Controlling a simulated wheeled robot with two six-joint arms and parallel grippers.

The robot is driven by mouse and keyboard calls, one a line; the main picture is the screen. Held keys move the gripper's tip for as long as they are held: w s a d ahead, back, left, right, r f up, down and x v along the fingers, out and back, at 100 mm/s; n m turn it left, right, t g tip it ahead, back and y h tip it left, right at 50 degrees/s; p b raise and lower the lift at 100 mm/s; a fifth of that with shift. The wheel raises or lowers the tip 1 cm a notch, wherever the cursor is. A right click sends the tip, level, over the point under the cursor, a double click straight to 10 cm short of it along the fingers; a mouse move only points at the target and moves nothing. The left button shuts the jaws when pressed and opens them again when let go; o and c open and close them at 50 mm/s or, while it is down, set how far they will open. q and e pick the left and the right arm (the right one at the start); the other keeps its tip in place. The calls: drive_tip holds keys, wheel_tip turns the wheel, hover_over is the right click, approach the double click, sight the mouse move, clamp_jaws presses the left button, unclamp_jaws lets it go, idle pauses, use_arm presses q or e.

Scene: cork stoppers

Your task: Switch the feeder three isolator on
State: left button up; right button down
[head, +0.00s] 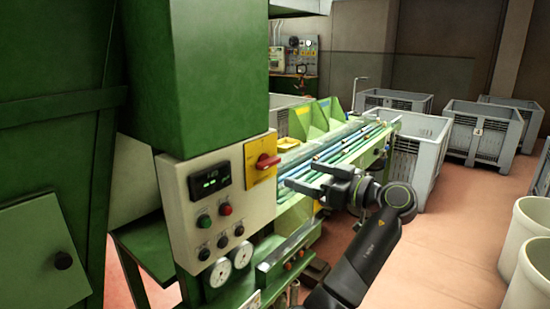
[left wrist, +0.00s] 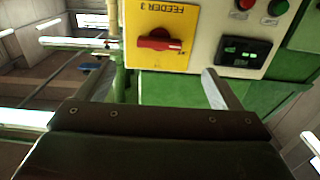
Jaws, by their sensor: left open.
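The feeder three isolator is a red rotary handle (head: 267,161) on a yellow plate (head: 260,178) at the right end of a pale control panel. In the left wrist view the plate reads "FEEDER 3" upside down, and the red handle (left wrist: 160,40) lies roughly crosswise. My left gripper (head: 290,178) is open and empty, to the right of the plate and apart from the handle. In the left wrist view its fingers (left wrist: 158,75) stand wide apart, with the handle ahead between them. My right gripper is not in view.
Green and blue tubes (head: 345,145) run behind my gripper. Grey crates (head: 482,130) and pale bins (head: 530,275) stand right.

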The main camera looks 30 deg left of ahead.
sight(273, 164)
use_arm(q)
drive_tip(key=a+p, duration=0.1)
drive_tip(key=a, duration=0.2)
drive_tip(key=a+p, duration=0.1)
drive_tip(key=a, duration=0.2)
drive_tip(key=a+p, duration=0.1)
drive_tip(key=a, duration=0.2)
drive_tip(key=shift+w+a+p, duration=0.35)
drive_tip(key=shift+w+a, duration=0.05)
drive_tip(key=c, duration=1)
